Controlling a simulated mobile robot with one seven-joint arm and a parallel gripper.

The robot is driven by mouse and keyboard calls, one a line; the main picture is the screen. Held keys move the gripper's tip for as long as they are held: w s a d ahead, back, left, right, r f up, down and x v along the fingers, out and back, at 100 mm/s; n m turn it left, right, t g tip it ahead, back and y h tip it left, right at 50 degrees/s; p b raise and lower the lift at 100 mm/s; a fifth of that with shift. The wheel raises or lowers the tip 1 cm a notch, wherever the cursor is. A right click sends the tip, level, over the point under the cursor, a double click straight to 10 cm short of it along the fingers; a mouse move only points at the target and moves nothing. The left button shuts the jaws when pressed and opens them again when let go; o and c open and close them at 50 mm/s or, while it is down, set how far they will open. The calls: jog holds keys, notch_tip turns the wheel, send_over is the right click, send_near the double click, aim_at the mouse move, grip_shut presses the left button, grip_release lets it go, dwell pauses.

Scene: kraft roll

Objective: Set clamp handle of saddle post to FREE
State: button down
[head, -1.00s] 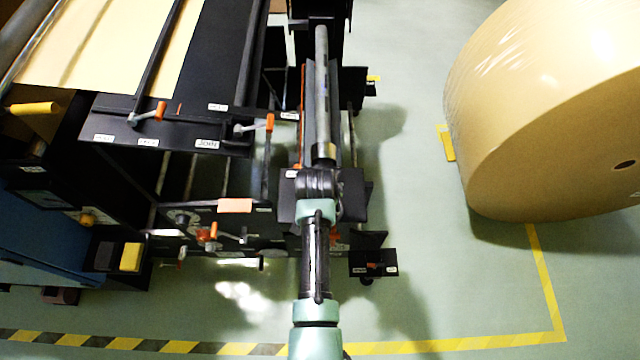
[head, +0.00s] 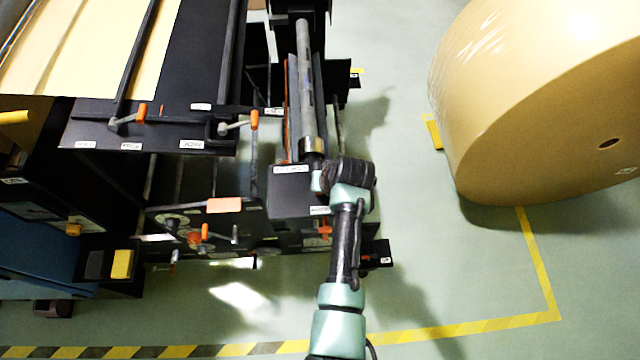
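My arm reaches up from the bottom of the head view. Its dark end, with my gripper (head: 347,173), is over the right edge of a black labelled block at the near end of the grey roller (head: 305,90). The fingers are hidden. An orange handle (head: 325,228) shows just left of my forearm, below that block. A small black box with white labels (head: 381,252) stands right of my forearm, partly covered by it. I cannot tell which of these is the saddle post's clamp handle, or read its setting.
A large kraft roll (head: 540,110) stands at right. Green floor is free between machine and roll. Yellow floor tape (head: 540,265) runs at the right and along the bottom.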

dwell(0.4)
jog(key=c, duration=0.8)
grip_release()
jog(key=shift+o, duration=0.2)
jog(key=b+v, duration=0.1)
jog(key=v, duration=1.2)
